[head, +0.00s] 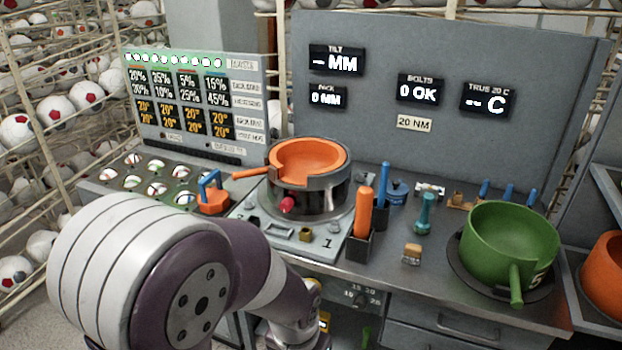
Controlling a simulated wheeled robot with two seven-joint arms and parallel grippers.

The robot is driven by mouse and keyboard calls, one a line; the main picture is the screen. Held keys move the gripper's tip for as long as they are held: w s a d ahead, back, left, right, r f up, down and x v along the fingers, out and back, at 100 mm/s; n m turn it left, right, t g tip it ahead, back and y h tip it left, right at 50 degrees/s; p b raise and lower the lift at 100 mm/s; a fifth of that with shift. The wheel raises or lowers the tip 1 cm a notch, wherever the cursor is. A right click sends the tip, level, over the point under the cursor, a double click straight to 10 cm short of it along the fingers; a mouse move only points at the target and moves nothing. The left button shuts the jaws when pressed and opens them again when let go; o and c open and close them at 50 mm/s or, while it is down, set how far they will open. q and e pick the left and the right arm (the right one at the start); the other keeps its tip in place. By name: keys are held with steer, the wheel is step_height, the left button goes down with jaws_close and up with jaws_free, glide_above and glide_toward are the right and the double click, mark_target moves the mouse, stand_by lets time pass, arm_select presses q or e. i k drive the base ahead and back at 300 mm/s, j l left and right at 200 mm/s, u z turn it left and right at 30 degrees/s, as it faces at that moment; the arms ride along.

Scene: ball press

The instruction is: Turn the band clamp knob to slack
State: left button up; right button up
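A round press (312,190) with a dark grey metal band stands on a light plate marked 1, and an orange bowl-shaped mould (308,155) sits in its top. A small red knob (287,204) sticks out from the front of the band; it looks like the band clamp knob, but its setting cannot be read. A dark dial (360,298) with numbers around it is on the cabinet front below the bench edge. My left arm crosses the lower left foreground, and its wrist reaches down in front of the bench. Its fingers are not visible. My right gripper is out of view.
An orange rod (364,208) and a blue rod (382,185) stand in dark holders right of the press. A green pan (508,243) rests at the right. A blue-handled orange tool (212,198) stands left of the press. Display panels (450,90) rise behind the bench.

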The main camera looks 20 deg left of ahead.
mark_target(286, 203)
steer(key=i+j, duration=0.2)
steer(key=j, duration=0.2)
steer(key=i+j+u, duration=0.1)
steer(key=j, duration=0.25)
steer(key=i+j, duration=0.25)
steer(key=j, duration=0.15)
steer(key=u, duration=0.05)
